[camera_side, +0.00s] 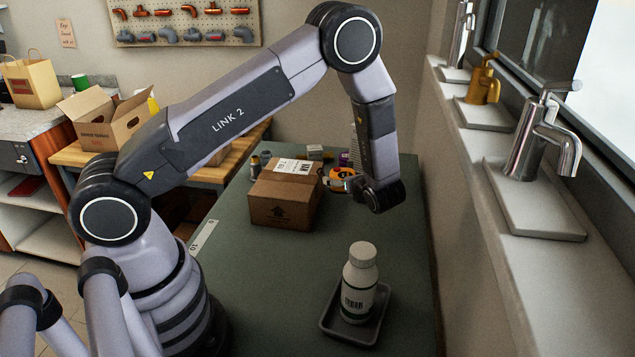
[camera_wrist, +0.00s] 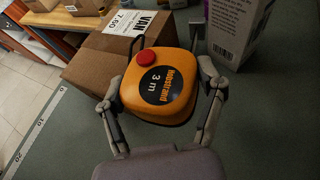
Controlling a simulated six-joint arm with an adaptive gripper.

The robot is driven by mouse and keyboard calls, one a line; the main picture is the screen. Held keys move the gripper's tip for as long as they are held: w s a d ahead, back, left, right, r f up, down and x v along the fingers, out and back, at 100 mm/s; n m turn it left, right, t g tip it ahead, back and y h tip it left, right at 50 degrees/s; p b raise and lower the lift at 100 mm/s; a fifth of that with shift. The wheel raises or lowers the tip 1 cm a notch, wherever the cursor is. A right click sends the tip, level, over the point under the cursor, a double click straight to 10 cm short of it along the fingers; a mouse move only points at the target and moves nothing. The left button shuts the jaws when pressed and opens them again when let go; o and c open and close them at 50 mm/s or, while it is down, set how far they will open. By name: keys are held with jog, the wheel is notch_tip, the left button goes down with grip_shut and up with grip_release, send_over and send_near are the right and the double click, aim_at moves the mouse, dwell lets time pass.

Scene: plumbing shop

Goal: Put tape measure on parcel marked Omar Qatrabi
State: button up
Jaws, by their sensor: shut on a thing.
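The tape measure (camera_wrist: 158,87) is orange with a red button and a black disc reading "3 m". My gripper (camera_wrist: 160,105) is shut on it, one finger on each side. In the side view the tape measure (camera_side: 341,179) is just right of a brown cardboard parcel (camera_side: 284,200), partly hidden by my wrist. The parcel also shows in the wrist view (camera_wrist: 95,72), behind and left of the tape measure. Its white top label (camera_wrist: 130,22) reads "VAN" and "7.60" in the visible part. I cannot read the name Omar Qatrabi anywhere.
A white printed box (camera_wrist: 238,28) stands close to the right finger. Small items (camera_side: 256,165) stand behind the parcel. A white bottle (camera_side: 359,281) stands in a grey tray (camera_side: 336,326) at the front. An open carton (camera_side: 103,121) is on the wooden bench. The green table's middle is clear.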

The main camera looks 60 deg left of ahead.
jog(key=s+a+r+n+g, duration=0.15)
jog(key=s+a+r, duration=0.25)
jog(key=s, duration=0.4)
jog(key=s+a+r+n+g, duration=0.15)
jog(key=s+a+r, duration=0.25)
jog(key=s, duration=0.5)
send_over(290, 181)
jog(key=f, duration=0.5)
jog(key=s+f, duration=0.1)
jog(key=f, duration=0.2)
jog(key=shift+d+f, duration=0.2)
jog(key=shift+d, duration=0.05)
jog(key=shift+w+a+f, duration=0.1)
jog(key=shift+w+f, duration=0.1)
jog(key=shift+f, duration=0.8)
jog(key=shift+w+a+f, duration=0.1)
jog(key=shift+w+f, duration=0.1)
jog(key=shift+f, duration=0.8)
jog(key=o, duration=1.2)
jog(key=shift+f, duration=0.15)
